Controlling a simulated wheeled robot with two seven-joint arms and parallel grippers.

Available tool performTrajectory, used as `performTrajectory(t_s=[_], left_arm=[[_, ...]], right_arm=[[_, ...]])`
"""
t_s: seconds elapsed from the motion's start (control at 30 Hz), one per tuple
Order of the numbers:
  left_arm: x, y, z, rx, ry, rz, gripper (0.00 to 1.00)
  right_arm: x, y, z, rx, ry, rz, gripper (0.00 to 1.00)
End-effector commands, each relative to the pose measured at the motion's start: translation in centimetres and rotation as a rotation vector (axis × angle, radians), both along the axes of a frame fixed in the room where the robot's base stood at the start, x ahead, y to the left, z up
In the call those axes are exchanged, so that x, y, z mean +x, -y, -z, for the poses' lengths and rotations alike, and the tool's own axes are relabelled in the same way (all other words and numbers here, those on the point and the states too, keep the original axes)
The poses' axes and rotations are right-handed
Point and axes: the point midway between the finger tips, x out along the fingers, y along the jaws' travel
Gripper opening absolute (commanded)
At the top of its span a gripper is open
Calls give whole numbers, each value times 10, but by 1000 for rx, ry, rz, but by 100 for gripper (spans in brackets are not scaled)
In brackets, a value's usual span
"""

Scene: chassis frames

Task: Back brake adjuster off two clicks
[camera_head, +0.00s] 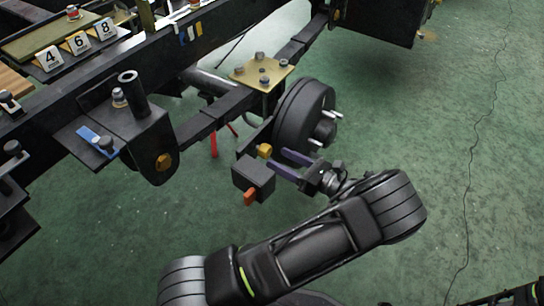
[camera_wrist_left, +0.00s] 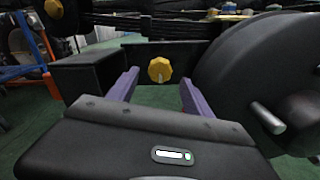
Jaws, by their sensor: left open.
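A yellow faceted adjuster knob (camera_head: 264,150) sits on the dark plate behind the round black brake drum (camera_head: 299,114). In the left wrist view the knob (camera_wrist_left: 160,69) faces me, with a small pale mark at its lower edge. My left gripper (camera_head: 277,158) is open, its two purple fingers pointing at the knob. In the left wrist view the fingers (camera_wrist_left: 158,84) stand to either side of the knob, clear of it sideways. The fingertips are close to the knob; I cannot tell whether they overlap it in depth. My right gripper is not in view.
A black box (camera_head: 253,178) with an orange piece (camera_head: 250,197) is beside the knob. Drum studs (camera_head: 332,115) stick out to the right. A brass plate (camera_head: 262,72) lies above. Chassis rails, a blue-handled part (camera_head: 96,139) and number tags (camera_head: 78,42) are left. Green floor is clear right.

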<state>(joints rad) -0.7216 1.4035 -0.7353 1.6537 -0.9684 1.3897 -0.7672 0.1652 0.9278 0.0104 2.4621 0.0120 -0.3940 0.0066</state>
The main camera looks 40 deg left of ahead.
Motion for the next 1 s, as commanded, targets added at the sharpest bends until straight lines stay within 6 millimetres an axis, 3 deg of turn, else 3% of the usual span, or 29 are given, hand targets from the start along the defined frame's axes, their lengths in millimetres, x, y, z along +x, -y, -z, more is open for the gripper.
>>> performTrajectory(t_s=[0.23,0.57,1.0], left_arm=[[-1,-33,2,-1,1,-1,59],[-1,-38,0,-1,0,0,59],[-1,-38,0,-1,0,0,24]], right_arm=[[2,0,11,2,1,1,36],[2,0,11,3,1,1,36],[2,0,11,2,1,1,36]])
